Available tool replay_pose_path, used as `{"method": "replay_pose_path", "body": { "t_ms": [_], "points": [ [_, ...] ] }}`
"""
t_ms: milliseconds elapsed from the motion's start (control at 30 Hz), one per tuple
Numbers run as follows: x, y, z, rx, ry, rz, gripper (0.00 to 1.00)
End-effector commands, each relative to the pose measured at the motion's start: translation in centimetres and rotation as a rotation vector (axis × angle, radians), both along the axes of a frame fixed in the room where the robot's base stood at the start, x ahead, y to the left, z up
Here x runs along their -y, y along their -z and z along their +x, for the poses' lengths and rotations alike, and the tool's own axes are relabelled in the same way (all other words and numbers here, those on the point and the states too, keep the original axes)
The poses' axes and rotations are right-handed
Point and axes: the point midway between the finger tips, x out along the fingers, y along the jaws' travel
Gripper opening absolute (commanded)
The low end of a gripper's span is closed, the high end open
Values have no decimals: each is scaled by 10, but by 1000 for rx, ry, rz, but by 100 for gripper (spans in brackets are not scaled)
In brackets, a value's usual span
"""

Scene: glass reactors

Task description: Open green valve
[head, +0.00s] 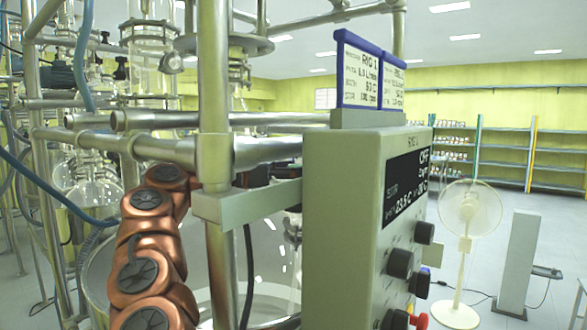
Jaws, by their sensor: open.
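I cannot make out a green valve in the head view. My copper-coloured arm rises at the lower left and bends behind a metal post of the rig frame (214,90). My gripper is not visible; the far end of the arm is hidden by the post and the bracket. Large reactor glassware (270,250) shows behind the post, partly covered by the control box.
A control box (340,220) with a display, black knobs (400,263) and a red button (419,320) stands close in front. Blue-framed signs (358,72) top it. Glass vessels and hoses crowd the left. A fan (467,215) and shelves (485,150) stand right, with open floor between.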

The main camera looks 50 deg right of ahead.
Motion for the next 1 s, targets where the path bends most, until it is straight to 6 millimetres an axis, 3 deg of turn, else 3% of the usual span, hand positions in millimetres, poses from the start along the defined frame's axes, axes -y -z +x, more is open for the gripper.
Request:
{"method": "replay_pose_path", "body": {
  "t_ms": [200,767,1000],
  "points": [
    [0,0,0,0,0,0,75],
    [0,0,0,1,0,1,17],
    [1,3,0,-7,-14,9,16]
  ]
}}
